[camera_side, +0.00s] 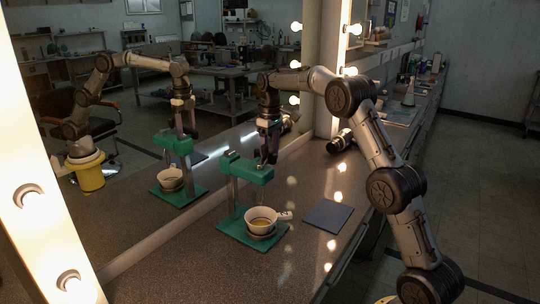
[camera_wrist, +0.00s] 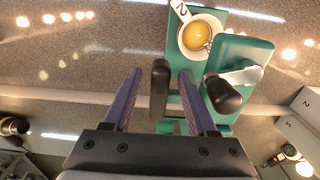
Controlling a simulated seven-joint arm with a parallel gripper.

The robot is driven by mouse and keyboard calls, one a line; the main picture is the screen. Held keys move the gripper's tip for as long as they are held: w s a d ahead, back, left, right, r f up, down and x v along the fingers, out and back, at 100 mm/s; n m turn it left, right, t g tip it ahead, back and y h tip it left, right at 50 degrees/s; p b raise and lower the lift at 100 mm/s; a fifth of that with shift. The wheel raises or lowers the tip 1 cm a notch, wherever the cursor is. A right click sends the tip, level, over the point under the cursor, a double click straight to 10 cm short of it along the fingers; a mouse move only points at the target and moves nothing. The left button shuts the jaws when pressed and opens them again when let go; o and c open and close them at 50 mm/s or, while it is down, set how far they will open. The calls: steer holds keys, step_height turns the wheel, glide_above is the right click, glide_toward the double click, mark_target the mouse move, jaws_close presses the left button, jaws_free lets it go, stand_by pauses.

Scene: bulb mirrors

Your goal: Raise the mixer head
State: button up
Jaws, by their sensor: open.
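The green mixer stands on the counter in the side view. Its mixer head (camera_side: 246,168) sits level on an upright column above a green base (camera_side: 228,228). The head also shows at the right in the wrist view (camera_wrist: 247,50), with a metal part and a dark knob (camera_wrist: 223,95). A pale cup (camera_side: 260,222) with yellowish contents and a handle stands on the base. My gripper (camera_side: 268,152) is open, pointing down close to the head. In the wrist view, its purple fingers (camera_wrist: 160,73) stand either side of a dark upright bar (camera_wrist: 160,90); contact is unclear.
A dark flat pad (camera_side: 328,215) lies on the counter right of the mixer. A large mirror behind reflects the mixer and my arm. Lit bulbs (camera_side: 28,196) line its frame. A dark cylindrical object (camera_side: 340,140) lies near the mirror post. The front counter is clear.

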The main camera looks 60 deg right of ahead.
step_height(320, 180, up, 12)
stand_by(0.6)
stand_by(0.5)
